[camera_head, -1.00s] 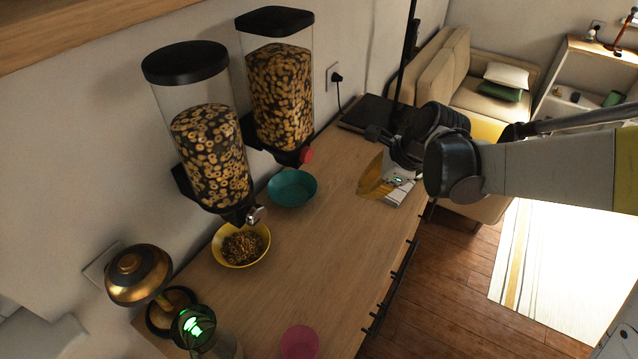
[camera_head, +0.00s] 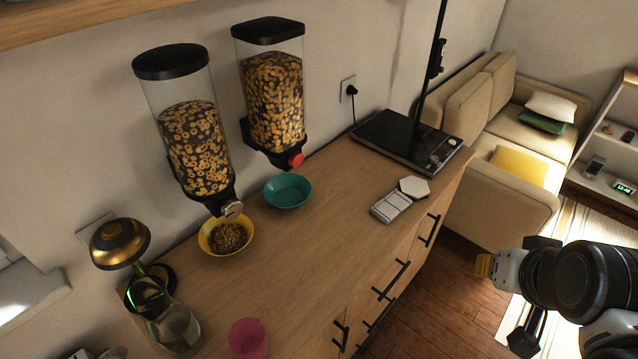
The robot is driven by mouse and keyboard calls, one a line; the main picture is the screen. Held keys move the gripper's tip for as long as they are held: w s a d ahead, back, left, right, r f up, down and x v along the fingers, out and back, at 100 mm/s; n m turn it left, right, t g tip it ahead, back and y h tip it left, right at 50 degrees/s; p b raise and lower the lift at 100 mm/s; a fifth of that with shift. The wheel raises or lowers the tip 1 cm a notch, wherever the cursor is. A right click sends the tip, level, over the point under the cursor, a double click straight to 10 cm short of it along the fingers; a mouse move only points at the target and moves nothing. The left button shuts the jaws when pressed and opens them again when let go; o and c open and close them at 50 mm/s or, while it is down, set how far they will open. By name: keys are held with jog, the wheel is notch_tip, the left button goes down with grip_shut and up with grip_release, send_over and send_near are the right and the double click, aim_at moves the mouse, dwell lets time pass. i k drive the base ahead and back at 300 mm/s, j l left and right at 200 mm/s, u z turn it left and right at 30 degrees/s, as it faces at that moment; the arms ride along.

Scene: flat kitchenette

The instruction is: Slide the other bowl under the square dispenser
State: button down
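The square dispenser (camera_head: 273,100), with a square black lid and a red knob, hangs on the wall full of cereal. The teal bowl (camera_head: 287,191) stands on the counter just below its outlet in the picture and looks empty. The yellow bowl (camera_head: 226,236) holds cereal and stands below the outlet of the round-lidded dispenser (camera_head: 190,135). My gripper (camera_head: 488,266) is at the lower right, off the counter's front side and well away from both bowls. A yellow fingertip shows; the view does not make its opening clear.
A pink cup (camera_head: 248,338) stands near the counter's front edge. A glass kettle (camera_head: 172,325) and a brass lamp (camera_head: 120,243) are at left. A white scale-like item (camera_head: 391,207), a hexagonal piece (camera_head: 414,187) and a black hob (camera_head: 407,139) lie at right. The counter's middle is clear.

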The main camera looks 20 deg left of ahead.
aim_at(284, 191)
jog(key=i+l+u, duration=0.45)
jog(key=i+l, duration=0.2)
jog(key=i+l+u, duration=0.25)
jog(key=l, duration=0.25)
jog(key=i+l+u, duration=0.2)
jog(key=l, duration=0.3)
jog(key=i+u, duration=0.2)
jog(key=i, duration=0.25)
